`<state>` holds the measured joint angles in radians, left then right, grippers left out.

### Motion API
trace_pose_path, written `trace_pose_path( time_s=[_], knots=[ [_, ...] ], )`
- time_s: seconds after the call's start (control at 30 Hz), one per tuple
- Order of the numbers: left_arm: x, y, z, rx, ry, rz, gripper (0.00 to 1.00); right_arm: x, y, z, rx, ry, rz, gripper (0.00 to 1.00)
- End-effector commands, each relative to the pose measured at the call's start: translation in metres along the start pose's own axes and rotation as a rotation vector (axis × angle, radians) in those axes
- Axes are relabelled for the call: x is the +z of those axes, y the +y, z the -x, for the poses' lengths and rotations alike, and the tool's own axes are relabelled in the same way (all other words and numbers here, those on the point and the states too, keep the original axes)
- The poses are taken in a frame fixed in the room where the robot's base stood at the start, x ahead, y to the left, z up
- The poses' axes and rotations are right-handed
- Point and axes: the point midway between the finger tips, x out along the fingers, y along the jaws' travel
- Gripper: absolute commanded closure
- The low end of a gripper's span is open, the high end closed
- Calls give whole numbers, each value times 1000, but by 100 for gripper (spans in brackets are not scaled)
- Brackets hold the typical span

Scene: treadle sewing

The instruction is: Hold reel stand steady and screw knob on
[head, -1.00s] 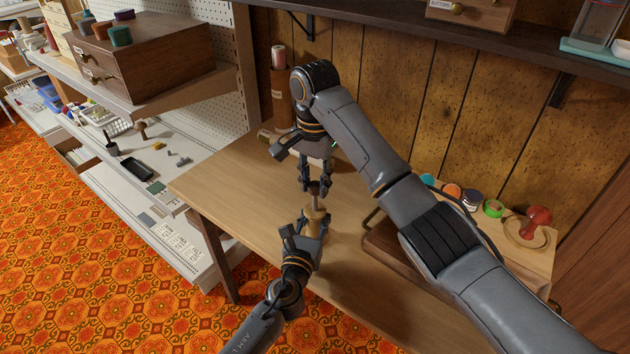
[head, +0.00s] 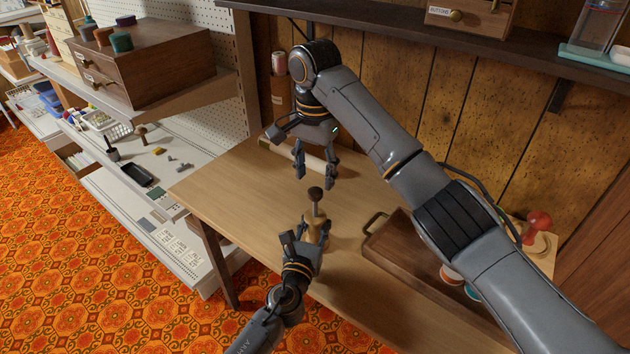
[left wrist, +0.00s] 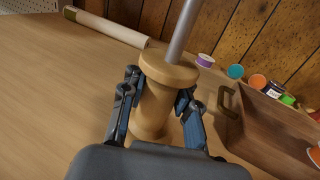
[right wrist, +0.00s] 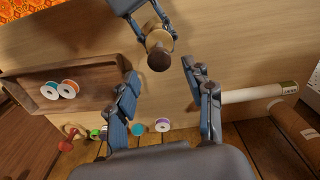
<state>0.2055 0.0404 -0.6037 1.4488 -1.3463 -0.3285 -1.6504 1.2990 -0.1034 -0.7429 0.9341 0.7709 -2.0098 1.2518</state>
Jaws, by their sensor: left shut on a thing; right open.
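The reel stand (left wrist: 157,100) is a turned wooden spool-shaped body with a metal rod rising from its top. My left gripper (left wrist: 155,105) is shut around its body, and the stand is upright on the table in the head view (head: 318,228). A dark brown knob (head: 315,193) sits at the top of the rod; it also shows in the right wrist view (right wrist: 159,61). Whether it is threaded tight cannot be told. My right gripper (head: 315,180) is open and empty, above and apart from the knob.
A wooden tray (head: 375,244) with thread spools (right wrist: 69,88) lies right of the stand. A pale roll (head: 300,158) lies at the table's back. A red-topped object (head: 537,226) stands at the right. The table's left part (head: 225,190) is clear.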

Motion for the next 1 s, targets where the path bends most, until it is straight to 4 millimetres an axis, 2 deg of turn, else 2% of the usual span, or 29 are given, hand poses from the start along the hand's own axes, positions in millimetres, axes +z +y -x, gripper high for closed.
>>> trace_pose_path(
  time_s=[0.27, 0.33, 0.47, 0.67, 1.0],
  knots=[
    [0, 0, 0, 0, -1, 0, 100, 0, 0, 2, 1, -2, -2, 48],
    [0, 0, 0, 0, -1, 0, 100, 0, 0, 2, 1, -1, 2, 51],
    [0, 0, 0, 0, -1, 0, 100, 0, -1, 4, -1, 2, 66, 51],
    [0, 0, 0, 1, 0, 0, 100, 1, -4, 13, -2, 15, 380, 51],
    [0, 0, 0, 0, 0, 0, 100, 2, -6, 26, 6, 19, 1090, 51]
  ],
)
